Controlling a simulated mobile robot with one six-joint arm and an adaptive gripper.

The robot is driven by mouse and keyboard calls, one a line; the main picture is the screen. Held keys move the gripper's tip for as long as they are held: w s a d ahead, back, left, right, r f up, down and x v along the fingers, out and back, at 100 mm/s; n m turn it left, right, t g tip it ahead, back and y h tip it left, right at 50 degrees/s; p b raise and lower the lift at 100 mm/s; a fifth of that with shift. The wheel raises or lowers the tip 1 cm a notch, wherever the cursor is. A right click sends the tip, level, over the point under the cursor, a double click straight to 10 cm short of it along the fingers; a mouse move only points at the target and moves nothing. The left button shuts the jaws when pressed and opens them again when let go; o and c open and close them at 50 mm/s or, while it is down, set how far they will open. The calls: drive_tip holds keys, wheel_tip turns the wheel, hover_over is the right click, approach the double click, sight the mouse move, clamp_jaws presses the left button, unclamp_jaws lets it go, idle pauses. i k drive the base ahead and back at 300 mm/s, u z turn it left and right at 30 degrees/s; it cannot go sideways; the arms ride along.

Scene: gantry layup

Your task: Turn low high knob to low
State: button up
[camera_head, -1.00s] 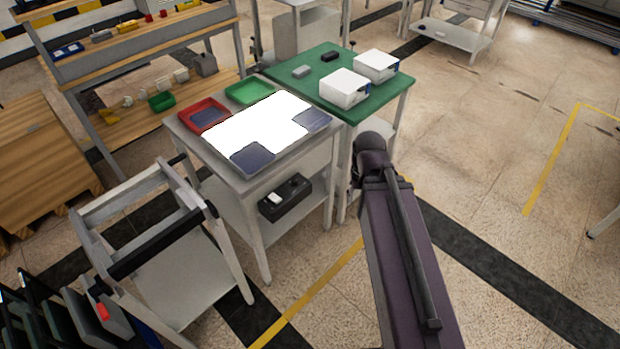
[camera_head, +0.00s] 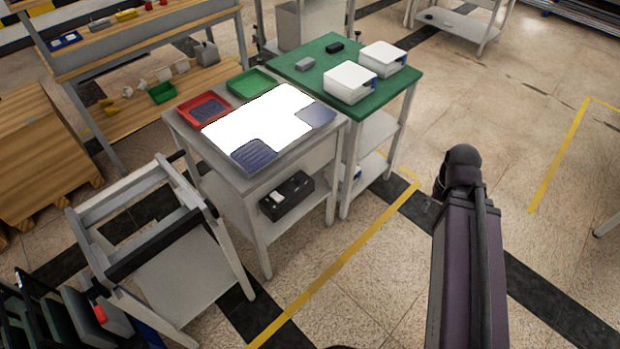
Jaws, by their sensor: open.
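I cannot make out a low/high knob at this size. A black box (camera_head: 300,190) with a small white part on top sits on the lower shelf of the grey table; any control on it is too small to read. Above it, a brightly lit white panel (camera_head: 250,123) covers most of the tabletop, with dark blue textured pieces at two of its corners. My arm (camera_head: 462,265) rises from the bottom right, its dark joint over open floor to the right of the tables. My gripper does not show.
A red tray (camera_head: 224,107) and a green tray (camera_head: 265,79) stand behind the panel. A green-topped table (camera_head: 372,108) adjoins, carrying white boxes (camera_head: 350,82). A grey cart frame (camera_head: 128,192) stands front left. Floor between my arm and the tables is clear.

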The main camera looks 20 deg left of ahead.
sight(297, 181)
drive_tip(key=z, duration=0.1)
drive_tip(key=k, duration=1.2)
drive_tip(key=u, duration=0.45)
drive_tip(key=i, duration=1)
drive_tip(key=z, duration=0.05)
